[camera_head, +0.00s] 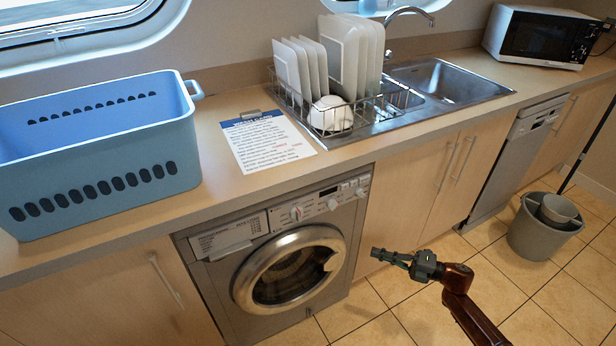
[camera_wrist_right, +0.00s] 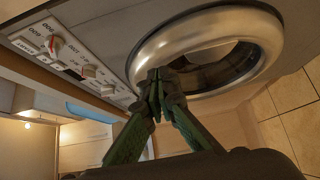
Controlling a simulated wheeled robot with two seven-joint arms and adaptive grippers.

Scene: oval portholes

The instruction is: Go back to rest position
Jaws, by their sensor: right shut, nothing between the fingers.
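My right gripper (camera_head: 386,255) is in the lower middle of the head view, on a dark red arm from the bottom right. It is shut and empty, in front of the washing machine (camera_head: 222,300) and to the right of its round door (camera_head: 333,262). In the right wrist view the fingertips of my right gripper (camera_wrist_right: 157,80) meet, with the door ring (camera_wrist_right: 150,45) behind them. The door looks closed in the head view. My left gripper is not in either view.
A blue basket (camera_head: 100,160), a printed sheet (camera_head: 262,140) and a dish rack (camera_head: 300,105) with plates stand on the counter (camera_head: 225,185). A sink (camera_head: 450,80) and a microwave (camera_head: 545,38) are further right. A grey bucket (camera_head: 535,240) stands on the tiled floor.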

